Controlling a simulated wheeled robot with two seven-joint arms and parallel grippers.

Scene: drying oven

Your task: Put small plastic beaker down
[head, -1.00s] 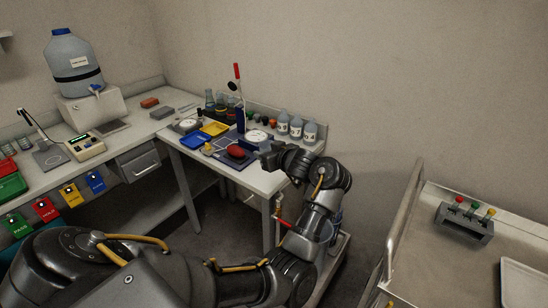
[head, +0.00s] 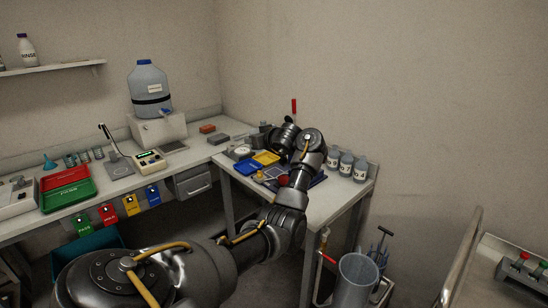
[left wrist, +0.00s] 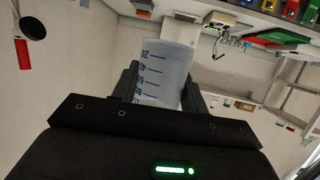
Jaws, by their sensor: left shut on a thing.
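The small plastic beaker (left wrist: 165,72) is translucent white with blue graduation marks. In the left wrist view it stands between the two dark fingers of my left gripper (left wrist: 160,88), which is shut on it. In the head view my left arm reaches over the side table, and the gripper end (head: 264,138) is above the back of that table, near the room corner. The beaker cannot be made out in the head view. My right gripper is not in view.
A red-handled tool (head: 294,106) stands behind my arm. A grey bin (head: 356,282) is on the floor.

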